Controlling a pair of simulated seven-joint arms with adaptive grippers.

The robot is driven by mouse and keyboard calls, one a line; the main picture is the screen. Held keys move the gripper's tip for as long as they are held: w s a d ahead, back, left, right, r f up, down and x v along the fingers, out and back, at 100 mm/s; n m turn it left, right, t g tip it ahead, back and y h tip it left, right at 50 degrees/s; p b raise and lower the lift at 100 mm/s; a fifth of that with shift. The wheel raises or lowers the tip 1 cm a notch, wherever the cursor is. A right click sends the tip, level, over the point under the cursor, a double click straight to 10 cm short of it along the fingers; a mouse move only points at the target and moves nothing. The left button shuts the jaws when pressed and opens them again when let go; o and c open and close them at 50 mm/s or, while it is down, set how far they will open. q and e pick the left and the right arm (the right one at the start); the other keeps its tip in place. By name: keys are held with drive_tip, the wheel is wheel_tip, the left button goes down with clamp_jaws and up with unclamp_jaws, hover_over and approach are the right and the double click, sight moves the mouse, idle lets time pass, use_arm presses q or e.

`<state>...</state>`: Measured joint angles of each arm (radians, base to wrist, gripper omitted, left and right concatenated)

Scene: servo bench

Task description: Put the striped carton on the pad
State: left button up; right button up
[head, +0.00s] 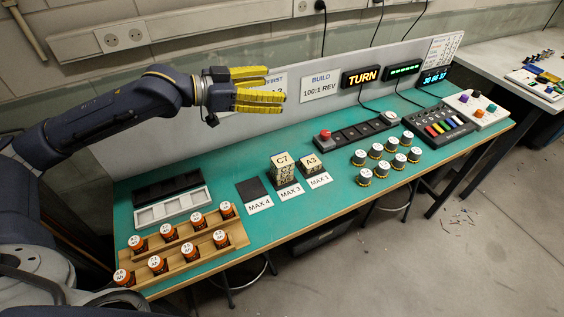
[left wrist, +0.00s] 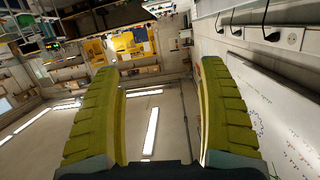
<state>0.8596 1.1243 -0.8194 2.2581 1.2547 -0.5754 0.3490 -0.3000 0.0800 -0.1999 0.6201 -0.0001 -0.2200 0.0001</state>
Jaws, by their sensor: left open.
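I see no carton that is clearly striped. A tall pale stack topped "C7" (head: 281,165) and a lower one topped "A3" (head: 311,161) have dark marks on their sides. They stand behind the MAX 3 and MAX 1 labels, on dark pads mostly hidden under them. A bare dark pad (head: 251,188) lies behind the MAX 4 label. Which pad is meant I cannot tell. My left gripper (head: 280,88) is open and empty, with yellow fingers, high above the bench's back. In the left wrist view the open fingers (left wrist: 158,75) frame only the room. My right gripper is not in view.
Several white-topped jars (head: 383,169) stand right of the stacks. A dark button strip (head: 357,135) and a keyed console (head: 440,127) lie farther right. An upright panel (head: 215,130) backs the bench.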

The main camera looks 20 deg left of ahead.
use_arm(q)
drive_tip(key=d+r+g+y, duration=0.1)
drive_tip(key=d+g, duration=0.1)
drive_tip(key=d, duration=0.2)
drive_tip(key=g+y, duration=0.4)
drive_tip(key=y, duration=0.1)
hover_over(282, 160)
drive_tip(key=s+a, duration=0.1)
drive_tip(key=s, duration=0.3)
wheel_tip(282, 160, down, 7)
drive_tip(key=a+f+n+g+y, duration=0.1)
drive_tip(key=a+f+y, duration=0.1)
drive_tip(key=a+f, duration=0.15)
drive_tip(key=shift+n, duration=0.3)
drive_tip(key=x, duration=1)
drive_tip(key=shift+s+f, duration=0.15)
drive_tip(key=shift+f, duration=0.15)
drive_tip(key=shift+x, duration=2.85)
drive_tip(key=shift+a, duration=0.2)
drive_tip(key=shift+c, duration=0.6)
drive_tip(key=c, duration=1.3)
